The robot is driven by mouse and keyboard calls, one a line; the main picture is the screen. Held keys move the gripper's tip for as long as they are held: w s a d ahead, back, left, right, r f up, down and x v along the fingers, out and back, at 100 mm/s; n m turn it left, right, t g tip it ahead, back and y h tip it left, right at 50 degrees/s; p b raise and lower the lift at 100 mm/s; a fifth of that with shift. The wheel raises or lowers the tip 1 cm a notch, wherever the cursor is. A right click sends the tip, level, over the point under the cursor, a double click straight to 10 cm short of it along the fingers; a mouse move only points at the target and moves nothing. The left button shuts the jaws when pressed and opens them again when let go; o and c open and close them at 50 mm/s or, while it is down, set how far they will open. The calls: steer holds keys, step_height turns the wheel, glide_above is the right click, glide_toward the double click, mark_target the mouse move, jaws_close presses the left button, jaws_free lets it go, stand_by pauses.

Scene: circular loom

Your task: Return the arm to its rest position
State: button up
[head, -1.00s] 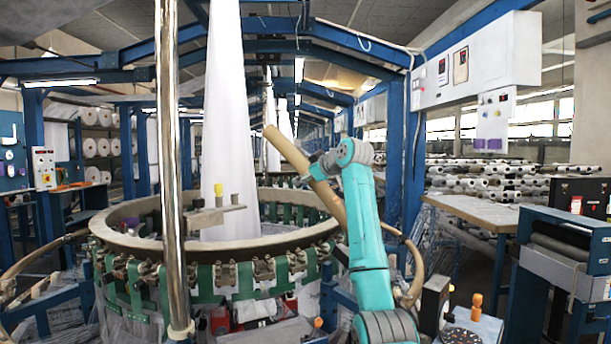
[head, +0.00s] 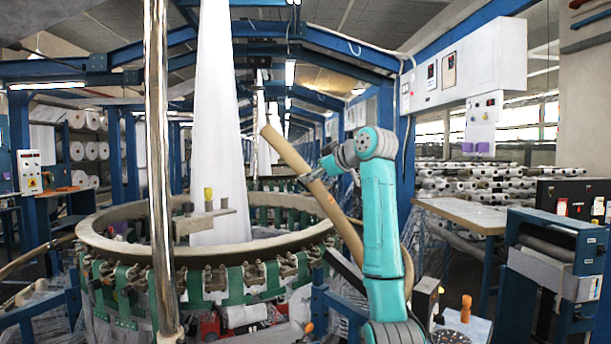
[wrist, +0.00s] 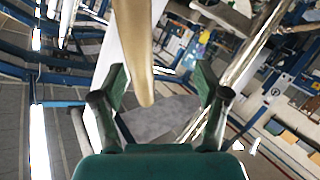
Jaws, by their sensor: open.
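My arm (head: 382,220) is teal and stands nearly upright in the right half of the head view. My gripper (wrist: 161,85) shows in the wrist view with its two dark green fingers spread apart. In the head view the gripper is small and partly hidden near the brown tube. The long brown tube (head: 300,165) slants from upper left to lower right in front of the loom. In the wrist view the tube (wrist: 138,45) appears between the fingers, with clear gaps on both sides. I cannot tell its distance from them.
The circular loom's ring (head: 110,238) fills the left and middle, with white fabric (head: 214,130) rising from it. A shiny metal pole (head: 158,180) stands in front. A table (head: 465,212) and a machine with rollers (head: 555,250) are at right. White control boxes (head: 470,65) hang above.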

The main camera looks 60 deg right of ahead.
steer(key=shift+v, duration=0.9)
